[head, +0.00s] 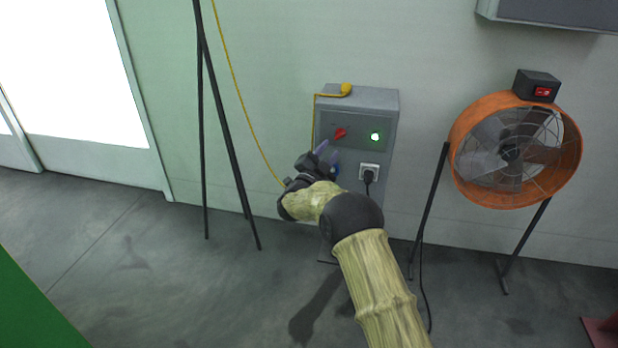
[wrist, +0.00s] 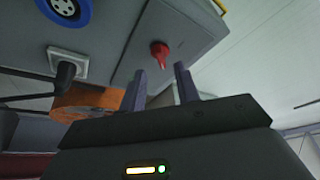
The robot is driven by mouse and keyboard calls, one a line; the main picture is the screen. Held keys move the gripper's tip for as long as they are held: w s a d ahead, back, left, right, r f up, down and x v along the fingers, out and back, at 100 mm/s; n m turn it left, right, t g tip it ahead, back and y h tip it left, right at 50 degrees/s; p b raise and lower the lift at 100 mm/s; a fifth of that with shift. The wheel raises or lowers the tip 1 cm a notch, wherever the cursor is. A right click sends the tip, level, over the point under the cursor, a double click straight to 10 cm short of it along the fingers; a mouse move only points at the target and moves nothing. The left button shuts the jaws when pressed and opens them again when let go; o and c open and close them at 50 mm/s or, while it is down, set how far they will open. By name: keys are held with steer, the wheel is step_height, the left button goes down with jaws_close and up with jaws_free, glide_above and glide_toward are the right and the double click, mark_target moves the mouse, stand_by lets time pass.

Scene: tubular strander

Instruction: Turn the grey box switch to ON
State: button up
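My gripper (head: 327,152) is just below the switch in the head view. In the wrist view the red switch (wrist: 159,50) lies beyond and roughly between the two purple fingertips (wrist: 161,68). The fingers are apart with nothing held, and they look clear of the switch. I cannot read any ON or OFF marking.
A socket with a black plug (head: 369,173) sits low on the box; a blue socket (wrist: 66,8) is near it. A yellow cable (head: 237,90) hangs left, beside a black stand (head: 215,90). An orange fan (head: 573,150) stands right. Floor before the wall is mostly clear.

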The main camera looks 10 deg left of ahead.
steer(key=p+v, duration=0.3)
steer(key=v, duration=0.9)
steer(key=shift+a, duration=0.1)
